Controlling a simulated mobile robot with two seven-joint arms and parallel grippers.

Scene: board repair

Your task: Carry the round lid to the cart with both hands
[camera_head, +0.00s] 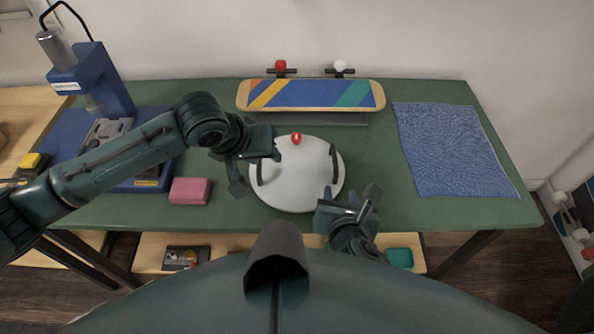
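The round lid (297,187) is a white disc lying on the green workbench, with a dark handle on its left side and another on its right. A small red piece (296,138) shows at its far edge. My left gripper (257,170) is at the lid's left edge, fingers apart near the left handle; I see no grip on it. My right gripper (349,202) is at the lid's near right edge, fingers apart and empty, nearer to me than the right handle. I cannot make out a cart for certain.
A striped skateboard deck (310,95) stands behind the lid. A blue cloth (455,150) lies at right, a pink block (190,191) at left. A blue press (90,80) stands at the back left. The green bench (385,208) is clear between lid and cloth.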

